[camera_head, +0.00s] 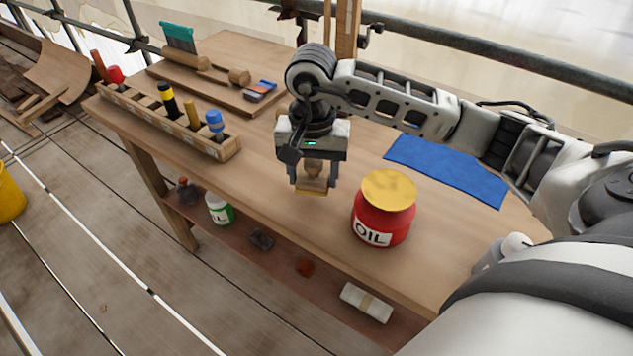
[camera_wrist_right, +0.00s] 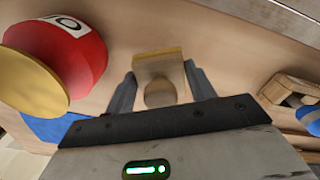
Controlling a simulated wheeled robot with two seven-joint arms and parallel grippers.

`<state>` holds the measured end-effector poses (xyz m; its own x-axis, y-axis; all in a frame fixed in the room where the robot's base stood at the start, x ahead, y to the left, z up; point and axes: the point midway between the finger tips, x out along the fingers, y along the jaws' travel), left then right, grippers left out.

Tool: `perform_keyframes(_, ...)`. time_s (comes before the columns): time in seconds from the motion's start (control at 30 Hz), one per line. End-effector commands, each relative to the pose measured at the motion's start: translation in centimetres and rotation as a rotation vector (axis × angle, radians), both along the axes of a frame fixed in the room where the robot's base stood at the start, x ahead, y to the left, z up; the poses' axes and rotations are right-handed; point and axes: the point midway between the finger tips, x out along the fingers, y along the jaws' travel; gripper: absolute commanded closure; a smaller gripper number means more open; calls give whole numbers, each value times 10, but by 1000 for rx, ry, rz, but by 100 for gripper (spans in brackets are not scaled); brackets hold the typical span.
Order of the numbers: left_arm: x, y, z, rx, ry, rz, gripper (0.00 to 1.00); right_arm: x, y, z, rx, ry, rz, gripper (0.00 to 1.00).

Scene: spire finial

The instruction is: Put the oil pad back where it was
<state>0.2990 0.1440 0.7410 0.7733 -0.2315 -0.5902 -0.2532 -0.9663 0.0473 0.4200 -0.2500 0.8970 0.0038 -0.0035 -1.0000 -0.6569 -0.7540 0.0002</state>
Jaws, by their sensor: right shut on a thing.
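The oil pad (camera_head: 312,187) is a small wooden block with a rounded knob and a yellowish pad face. My right gripper (camera_head: 313,178) is shut on its knob, with one finger on each side. The pad points down over the bare worktop, left of the oil pot; I cannot tell whether it touches the wood. In the right wrist view the pad (camera_wrist_right: 158,65) sits between the fingertips of the right gripper (camera_wrist_right: 160,85). The red oil pot (camera_head: 383,215) has a yellow top and an OIL label; it also shows in the wrist view (camera_wrist_right: 75,50). My left gripper is not in view.
A wooden rack (camera_head: 170,120) with several handled tools stands along the table's left edge. Behind it is a board (camera_head: 222,86) with a brush and blocks. A blue mat (camera_head: 440,168) lies right. A lower shelf (camera_head: 285,262) holds bottles and small items.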

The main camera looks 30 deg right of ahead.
Motion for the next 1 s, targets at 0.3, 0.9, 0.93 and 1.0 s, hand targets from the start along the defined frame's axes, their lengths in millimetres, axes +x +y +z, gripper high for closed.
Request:
perform_keyframes(0.3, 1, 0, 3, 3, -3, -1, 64, 0, -8, -37, -1, 5, 0, 64)
perform_keyframes(0.9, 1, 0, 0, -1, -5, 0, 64, 1, -8, -43, -2, 1, 1, 23)
perform_keyframes(0.93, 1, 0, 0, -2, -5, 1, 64, 1, -8, -43, -2, 1, 1, 23)
perform_keyframes(1.0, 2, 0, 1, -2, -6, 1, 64, 1, -8, -43, -2, 1, 1, 23)
